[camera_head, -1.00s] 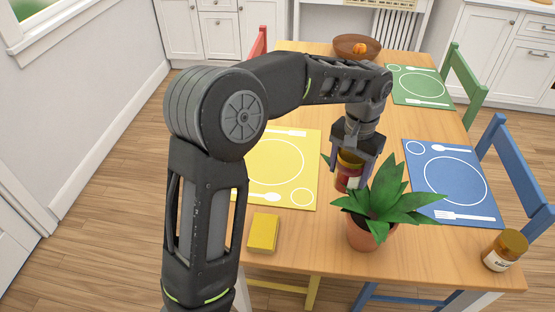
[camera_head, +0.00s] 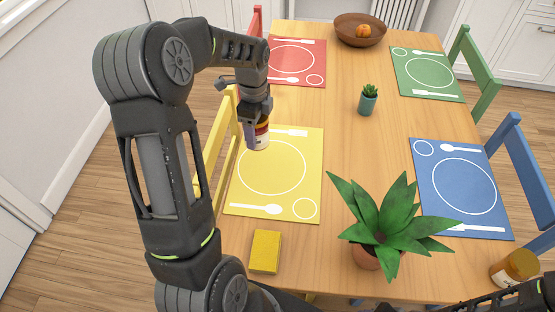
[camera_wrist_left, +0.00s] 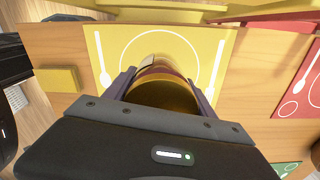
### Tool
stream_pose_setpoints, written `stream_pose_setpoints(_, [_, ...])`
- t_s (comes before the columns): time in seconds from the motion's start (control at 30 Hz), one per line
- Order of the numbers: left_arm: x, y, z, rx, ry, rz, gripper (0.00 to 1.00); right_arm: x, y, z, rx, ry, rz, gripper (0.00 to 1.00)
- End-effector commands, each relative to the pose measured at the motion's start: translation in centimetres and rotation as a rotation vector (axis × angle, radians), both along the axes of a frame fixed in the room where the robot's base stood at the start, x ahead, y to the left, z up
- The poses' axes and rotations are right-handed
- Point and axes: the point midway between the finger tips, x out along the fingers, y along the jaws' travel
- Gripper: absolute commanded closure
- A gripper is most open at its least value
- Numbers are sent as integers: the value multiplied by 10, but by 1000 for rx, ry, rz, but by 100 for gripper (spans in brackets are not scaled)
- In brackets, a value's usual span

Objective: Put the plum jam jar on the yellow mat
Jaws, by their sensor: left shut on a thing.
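The plum jam jar (camera_head: 259,138), dark with a pale label, is held upright in my left gripper (camera_head: 255,116) at the far left corner of the yellow mat (camera_head: 285,208). The fingers are shut around the jar near its lid. In the left wrist view, the jar's gold lid (camera_wrist_left: 160,95) sits between the fingers, with the yellow mat (camera_wrist_left: 103,48) behind it. I cannot tell whether the jar's base touches the mat. The mat shows a white plate ring, fork and spoon, with nothing standing on its middle. My right gripper is out of view.
A yellow box (camera_head: 265,252) lies in front of the mat. A large potted plant (camera_head: 380,225) and a small succulent (camera_head: 368,100) stand to the right. Another gold-lidded jar (camera_head: 514,268) is at the near right corner. A yellow chair (camera_head: 215,150) is left of the mat.

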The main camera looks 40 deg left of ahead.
Motion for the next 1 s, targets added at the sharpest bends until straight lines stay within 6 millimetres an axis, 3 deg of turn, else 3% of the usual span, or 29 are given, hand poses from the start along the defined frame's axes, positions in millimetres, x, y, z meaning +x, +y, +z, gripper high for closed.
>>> stream_pose_setpoints(0.33, [0,0,-3,0,1,0,100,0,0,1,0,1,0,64])
stream_pose_setpoints(0.7, [0,-1,-58,-1,2,1,100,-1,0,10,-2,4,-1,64])
stream_pose_setpoints(1.0, [1,0,-62,0,-1,1,100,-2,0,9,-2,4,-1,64])
